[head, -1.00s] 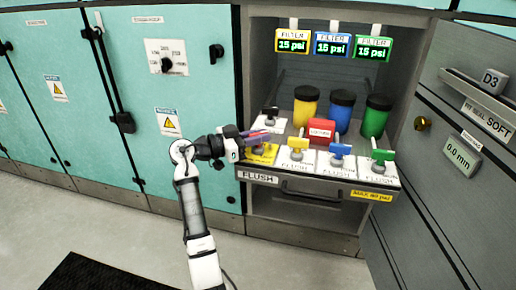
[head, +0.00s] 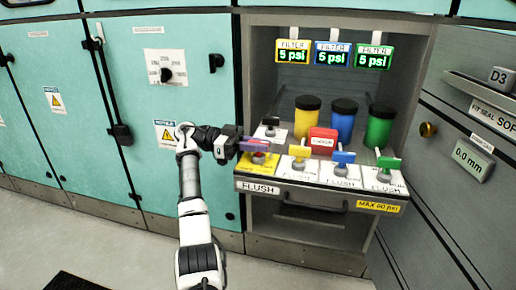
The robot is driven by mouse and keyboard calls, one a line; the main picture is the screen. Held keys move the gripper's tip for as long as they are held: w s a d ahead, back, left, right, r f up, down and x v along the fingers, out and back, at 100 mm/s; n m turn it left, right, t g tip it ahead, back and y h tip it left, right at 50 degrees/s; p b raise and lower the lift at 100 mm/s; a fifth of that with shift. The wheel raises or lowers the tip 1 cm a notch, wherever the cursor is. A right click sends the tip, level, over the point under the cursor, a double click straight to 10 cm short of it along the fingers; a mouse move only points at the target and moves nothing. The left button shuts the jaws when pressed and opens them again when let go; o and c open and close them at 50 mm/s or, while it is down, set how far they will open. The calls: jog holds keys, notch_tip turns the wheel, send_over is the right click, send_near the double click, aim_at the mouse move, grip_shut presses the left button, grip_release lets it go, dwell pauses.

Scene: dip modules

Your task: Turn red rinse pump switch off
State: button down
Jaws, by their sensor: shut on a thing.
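The red rinse pump switch (head: 258,158) stands on a yellow plate (head: 246,169) at the left front of the pulled-out panel. My gripper (head: 256,145) reaches in from the left and is shut on the top of this switch. The fingers cover most of the handle, so its exact angle is hard to tell. Three displays above, yellow (head: 293,52), blue (head: 332,53) and green (head: 374,57), each read 5 psi.
Yellow (head: 299,152), blue (head: 343,158) and green (head: 388,163) flush switches stand to the right. A black switch (head: 270,121) and a red block (head: 322,140) are behind, before yellow (head: 306,118), blue (head: 341,117) and green (head: 379,123) canisters.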

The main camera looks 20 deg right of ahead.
dwell(0.4)
jog(key=c, duration=1.4)
grip_release()
